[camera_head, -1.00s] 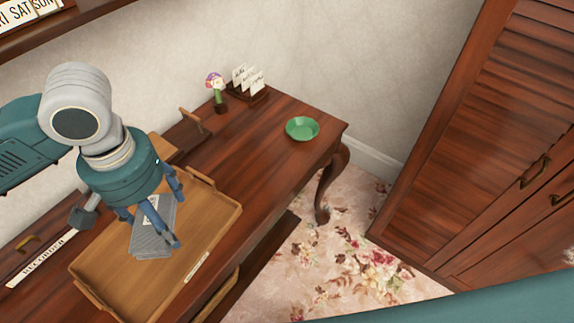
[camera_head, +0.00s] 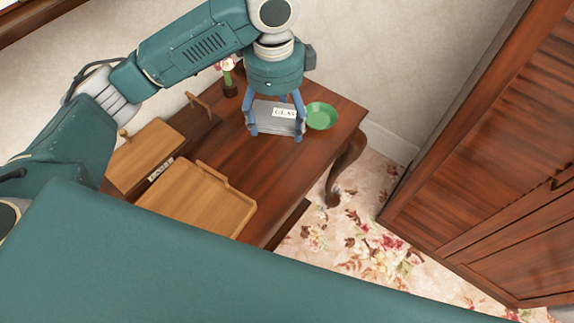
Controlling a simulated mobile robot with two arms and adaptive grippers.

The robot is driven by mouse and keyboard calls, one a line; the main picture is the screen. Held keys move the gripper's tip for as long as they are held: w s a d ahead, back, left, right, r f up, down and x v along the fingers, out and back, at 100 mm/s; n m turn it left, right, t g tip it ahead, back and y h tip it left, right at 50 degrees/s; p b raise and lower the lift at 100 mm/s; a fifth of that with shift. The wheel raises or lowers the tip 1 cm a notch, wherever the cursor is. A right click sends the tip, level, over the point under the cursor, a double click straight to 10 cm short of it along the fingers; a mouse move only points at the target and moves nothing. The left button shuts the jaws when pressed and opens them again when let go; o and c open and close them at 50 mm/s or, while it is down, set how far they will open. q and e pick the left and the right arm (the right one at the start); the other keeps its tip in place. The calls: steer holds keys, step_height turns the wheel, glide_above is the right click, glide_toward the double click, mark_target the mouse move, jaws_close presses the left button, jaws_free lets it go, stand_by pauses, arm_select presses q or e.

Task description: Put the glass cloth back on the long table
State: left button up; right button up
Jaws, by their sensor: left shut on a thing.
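The glass cloth (camera_head: 265,122) is a folded grey cloth with a white label reading "GLAS". My left gripper (camera_head: 275,130) is shut on it, with blue fingers around its sides. The cloth is over the far right part of the long table (camera_head: 245,160), just left of a green bowl (camera_head: 321,116). I cannot tell whether it touches the tabletop. My right gripper is not in view.
A wooden tray (camera_head: 195,205), its visible part empty, lies on the near left of the table. A wooden box (camera_head: 145,155) and a small flower vase (camera_head: 229,85) stand behind. A louvred cabinet (camera_head: 490,170) stands right, beyond floral carpet (camera_head: 350,225).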

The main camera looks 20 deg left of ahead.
mark_target(285, 113)
arm_select(q)
steer(key=m, duration=0.1)
steer(key=w+f+m, duration=0.1)
steer(key=m, duration=0.1)
steer(key=w+m, duration=0.1)
steer(key=shift+d+f, duration=0.15)
steer(key=shift+d, duration=0.2)
steer(key=shift+w+f+m, duration=0.1)
steer(key=shift+m, duration=0.4)
steer(key=shift+f, duration=0.3)
step_height(285, 113, down, 15)
steer(key=shift+r+p, duration=0.2)
steer(key=shift+p, duration=0.85)
step_height(285, 113, down, 4)
steer(key=shift+r, duration=0.1)
steer(key=shift+f, duration=0.45)
steer(key=shift+f, duration=0.15)
